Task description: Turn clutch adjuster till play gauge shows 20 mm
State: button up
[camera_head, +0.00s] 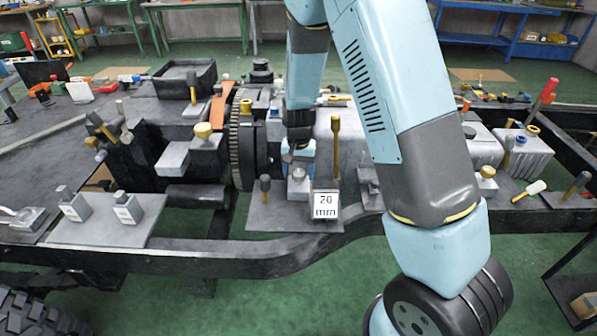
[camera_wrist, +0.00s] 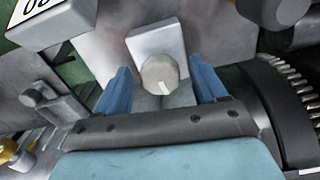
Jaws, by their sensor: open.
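The clutch adjuster is a grey round knob (camera_wrist: 160,74) with a white mark, on a pale block; it also shows in the head view (camera_head: 299,174). In the wrist view the mark points down and slightly right. My gripper (camera_wrist: 161,86) is open, with one blue finger on either side of the knob and visible gaps between. In the head view my gripper (camera_head: 298,155) is just behind the knob. The play gauge (camera_head: 325,205) is a white sign reading 20 mm; only part of it shows in the wrist view (camera_wrist: 25,12).
A toothed flywheel (camera_head: 241,145) stands left of my gripper. A small dark-topped lever (camera_head: 265,188) and a tall yellow-topped lever (camera_head: 335,145) stand close by. The black chassis rail (camera_head: 240,262) runs along the front. Labelled blocks (camera_head: 127,208) sit at the left.

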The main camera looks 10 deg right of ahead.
aim_at(299, 173)
notch_tip(299, 173, up, 14)
jog(key=shift+f, duration=0.15)
dwell(0.6)
jog(key=s+d+r+n+t+y, duration=0.1)
jog(key=s+d+r, duration=0.45)
jog(key=r, duration=0.25)
jog(key=s+d+r+t, duration=0.2)
jog(key=s+d+r, duration=0.2)
jog(key=s+r, duration=0.3)
jog(key=s+d+r+t, duration=0.1)
jog(key=s+d+r, duration=0.2)
jog(key=s, duration=0.4)
jog(key=s+d+r+n+t+h, duration=0.1)
jog(key=s+d+r, duration=0.2)
jog(key=s, duration=0.4)
jog(key=shift+d+t, duration=0.15)
jog(key=shift+t, duration=0.15)
